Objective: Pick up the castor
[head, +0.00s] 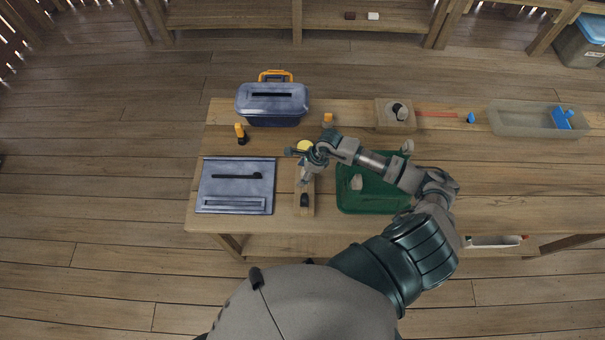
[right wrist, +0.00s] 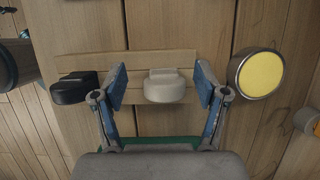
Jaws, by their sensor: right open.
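A light grey, block-like piece with a raised ridge (right wrist: 166,88) lies on a wooden strip (right wrist: 90,64). I cannot tell for sure whether it is the castor. My right gripper (right wrist: 163,84) is open, with one finger on each side of this piece in the right wrist view. Gaps show between the piece and both fingers. In the head view my right gripper (head: 304,178) is over the wooden strip (head: 297,208) and hides much of it. A black piece (right wrist: 75,87) is left of the fingers; it also shows in the head view (head: 304,200). My left gripper is not in view.
A yellow-topped round can (right wrist: 257,74) stands right of the fingers. A grey lid (head: 221,192) lies left, a green tray (head: 342,204) right. A blue toolbox (head: 258,107), a wooden box (head: 381,121) and a clear bin (head: 508,122) stand behind.

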